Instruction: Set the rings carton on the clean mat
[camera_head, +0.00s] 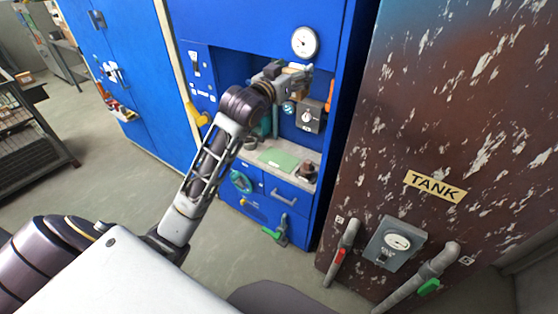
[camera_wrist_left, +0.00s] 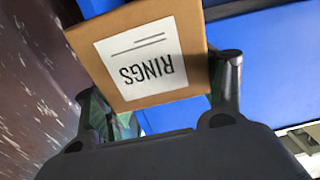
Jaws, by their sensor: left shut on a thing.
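The rings carton (camera_wrist_left: 190,38), a brown box with a white label reading RINGS, fills the upper middle of the left wrist view. The label reads upside down there. My left gripper (camera_head: 289,78) is shut on the carton, with one finger at each side. In the head view it is up in the opening of the blue cabinet, above the counter, and the carton is hard to make out there. A green mat (camera_head: 278,160) lies flat on the grey counter below the gripper. My right gripper is not in view.
A dark round object (camera_head: 306,172) stands on the counter right of the mat. A grey gauge box (camera_head: 307,116) is on the cabinet's back wall. A rusty tank (camera_head: 450,110) stands close on the right. The floor in front of the cabinet is mostly open.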

